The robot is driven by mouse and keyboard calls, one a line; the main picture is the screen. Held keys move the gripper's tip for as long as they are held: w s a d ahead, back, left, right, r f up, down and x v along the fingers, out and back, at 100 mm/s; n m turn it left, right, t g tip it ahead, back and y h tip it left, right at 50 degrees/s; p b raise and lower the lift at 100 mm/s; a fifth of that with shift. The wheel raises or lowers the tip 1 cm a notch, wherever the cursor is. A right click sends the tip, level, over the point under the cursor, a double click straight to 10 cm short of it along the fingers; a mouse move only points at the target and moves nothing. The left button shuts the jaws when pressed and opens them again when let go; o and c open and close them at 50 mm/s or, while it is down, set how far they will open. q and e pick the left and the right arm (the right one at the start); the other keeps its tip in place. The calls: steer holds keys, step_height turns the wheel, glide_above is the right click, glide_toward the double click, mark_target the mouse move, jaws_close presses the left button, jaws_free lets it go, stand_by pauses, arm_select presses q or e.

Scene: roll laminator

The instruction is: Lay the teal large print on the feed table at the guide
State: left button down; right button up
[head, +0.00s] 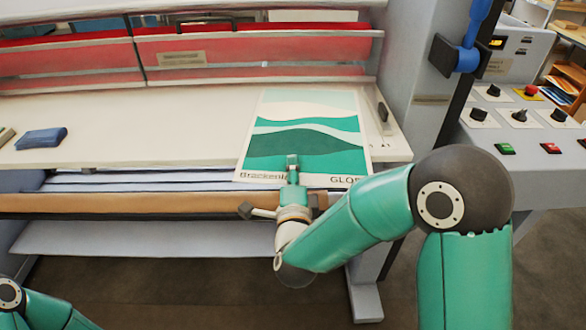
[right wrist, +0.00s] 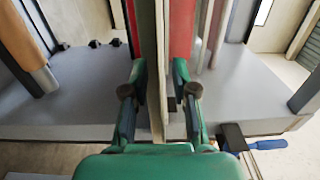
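The teal large print (head: 305,130), with white and green wavy bands and dark lettering along its near edge, lies on the pale feed table (head: 180,110) at its right part. A pale guide strip with a dark knob (head: 383,115) is just right of the print, with a narrow gap at most. My right gripper (head: 292,165) is at the print's near edge, one finger over the lettering. In the right wrist view its two fingers (right wrist: 160,92) stand apart, with a thin upright-looking slab between them; whether they touch the print is unclear. My left gripper is out of view.
A blue block (head: 41,139) lies on the table's left part. Red rollers (head: 260,48) run behind the table. A wooden-coloured front bar (head: 120,203) runs along the near side. A control panel (head: 525,125) with knobs stands at right.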

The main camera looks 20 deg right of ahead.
steer(key=shift+r, duration=0.1)
steer(key=shift+s, duration=0.1)
steer(key=b+v, duration=1)
steer(key=v, duration=0.2)
steer(key=shift+b, duration=0.35)
